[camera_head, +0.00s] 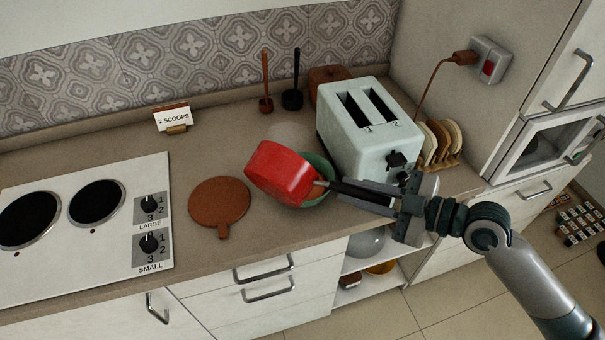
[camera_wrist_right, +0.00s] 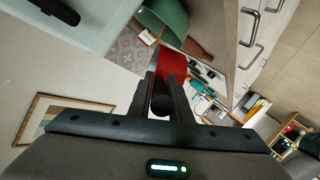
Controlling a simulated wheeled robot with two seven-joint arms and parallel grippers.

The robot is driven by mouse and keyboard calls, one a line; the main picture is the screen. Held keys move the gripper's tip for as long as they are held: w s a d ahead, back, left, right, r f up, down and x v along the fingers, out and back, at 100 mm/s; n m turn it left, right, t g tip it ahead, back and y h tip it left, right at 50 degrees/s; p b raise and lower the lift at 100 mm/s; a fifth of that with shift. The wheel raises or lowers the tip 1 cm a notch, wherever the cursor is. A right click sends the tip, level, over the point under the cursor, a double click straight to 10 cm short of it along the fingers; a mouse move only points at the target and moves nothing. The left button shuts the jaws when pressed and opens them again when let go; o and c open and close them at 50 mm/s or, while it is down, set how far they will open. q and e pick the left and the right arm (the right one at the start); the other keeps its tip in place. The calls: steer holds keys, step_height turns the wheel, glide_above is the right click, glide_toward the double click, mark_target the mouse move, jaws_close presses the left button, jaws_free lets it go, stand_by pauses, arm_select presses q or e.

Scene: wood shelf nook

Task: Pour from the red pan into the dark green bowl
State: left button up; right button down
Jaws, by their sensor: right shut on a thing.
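The red pan (camera_head: 278,172) is tilted in the head view, over the left part of the dark green bowl (camera_head: 320,187). The bowl stands on the counter in front of the toaster and is partly hidden by the pan. My right gripper (camera_head: 405,208) is shut on the pan's dark handle (camera_head: 362,192). In the right wrist view, the gripper (camera_wrist_right: 166,97) holds the handle, with the red pan (camera_wrist_right: 171,68) beyond it and the green bowl (camera_wrist_right: 163,22) above. The pan's inside is hidden. My left gripper is not in view.
A pale toaster (camera_head: 368,130) stands close behind the bowl, with a plate rack (camera_head: 440,145) to its right. A round brown board (camera_head: 219,203) lies left of the pan. A stove (camera_head: 90,225) is at far left. A "2 SCOOPS" card (camera_head: 173,118) stands near the wall.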

steer(key=shift+w+d+r+m, duration=0.15)
steer(key=shift+w+d+m, duration=0.2)
steer(key=shift+w, duration=0.2)
steer(key=shift+w+d+r+m, duration=0.1)
steer(key=shift+w+d+m, duration=0.25)
steer(key=shift+w, duration=0.2)
stand_by(0.4)
steer(key=shift+w+d+m+g+y+b, duration=0.25)
steer(key=shift+w+m+b, duration=0.15)
steer(key=shift+m, duration=0.2)
steer(key=shift+w+d+m+g+y+b, duration=0.15)
steer(key=shift+w+m+g+y+b, duration=0.15)
steer(key=shift+m, duration=0.3)
stand_by(1.1)
steer(key=s+a+n, duration=0.1)
steer(key=s+a+n+t+h+p, duration=0.1)
steer(key=s+n, duration=0.1)
steer(key=shift+s+f, duration=0.15)
steer(key=shift+s, duration=0.1)
steer(key=shift+s+a+n+t, duration=0.2)
steer(key=shift+n+t, duration=0.05)
steer(key=shift+n, duration=0.15)
steer(key=shift+w, duration=0.15)
steer(key=shift+d, duration=0.1)
